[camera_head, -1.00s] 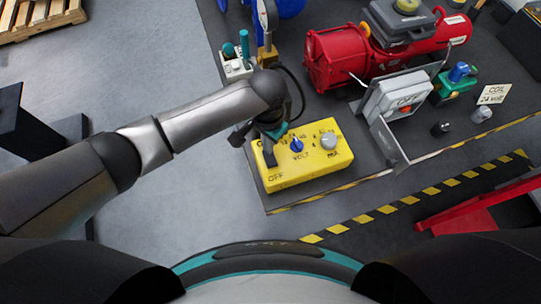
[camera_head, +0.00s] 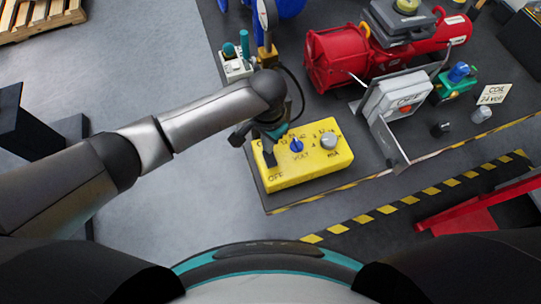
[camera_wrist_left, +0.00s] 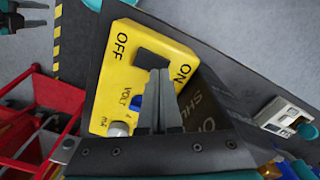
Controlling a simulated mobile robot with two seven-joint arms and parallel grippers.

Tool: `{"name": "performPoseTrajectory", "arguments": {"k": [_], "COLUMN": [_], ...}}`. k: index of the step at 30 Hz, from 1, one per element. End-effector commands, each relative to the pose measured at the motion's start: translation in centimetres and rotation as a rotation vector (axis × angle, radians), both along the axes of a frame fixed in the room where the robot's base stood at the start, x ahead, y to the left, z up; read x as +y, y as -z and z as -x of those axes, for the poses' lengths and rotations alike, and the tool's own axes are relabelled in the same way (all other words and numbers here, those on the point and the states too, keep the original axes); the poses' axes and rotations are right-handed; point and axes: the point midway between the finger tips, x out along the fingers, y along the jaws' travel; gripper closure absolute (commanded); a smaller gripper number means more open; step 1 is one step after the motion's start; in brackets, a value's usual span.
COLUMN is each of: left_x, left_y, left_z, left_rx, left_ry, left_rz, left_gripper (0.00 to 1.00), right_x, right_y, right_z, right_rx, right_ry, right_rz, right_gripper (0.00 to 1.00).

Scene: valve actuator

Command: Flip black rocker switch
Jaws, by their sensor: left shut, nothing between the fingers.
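The yellow control box (camera_head: 318,170) has blue and grey knobs and an OFF label at its near left corner. In the left wrist view the box (camera_wrist_left: 100,100) shows its OFF and ON labels. The black rocker switch (camera_wrist_left: 152,57) lies between those labels. My left gripper (camera_head: 269,160) is shut and empty over the left end of the box. In the left wrist view its fingertips (camera_wrist_left: 158,72) overlap the rocker switch; I cannot tell if they touch it. In the head view the gripper largely hides the switch. What looks like my right gripper (camera_wrist_left: 15,17) is cut off at the left wrist view's edge.
A grey switch box (camera_head: 392,97) on an angled plate stands right of the yellow box. A red actuator (camera_head: 335,62) lies behind. A white unit with teal levers (camera_head: 236,68) is behind the arm.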

Motion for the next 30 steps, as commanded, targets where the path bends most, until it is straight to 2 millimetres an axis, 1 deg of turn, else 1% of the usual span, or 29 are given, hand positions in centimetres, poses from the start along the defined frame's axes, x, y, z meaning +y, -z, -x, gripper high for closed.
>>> {"name": "performPoseTrajectory", "arguments": {"k": [8, 30], "left_x": [0.0, 0.0], "left_y": [0.1, 1.2], "left_z": [0.0, 0.0], "left_rx": [0.000, 0.001], "left_ry": [0.000, 0.000], "left_rz": [0.000, 0.001], "left_gripper": [1.00, 1.00], "right_x": [0.0, 0.0], "right_y": [0.1, 0.7], "right_z": [0.0, 0.0], "right_rx": [0.000, 0.000], "right_ry": [0.000, 0.000], "right_rz": [0.000, 0.000], "right_gripper": [0.50, 0.50]}}
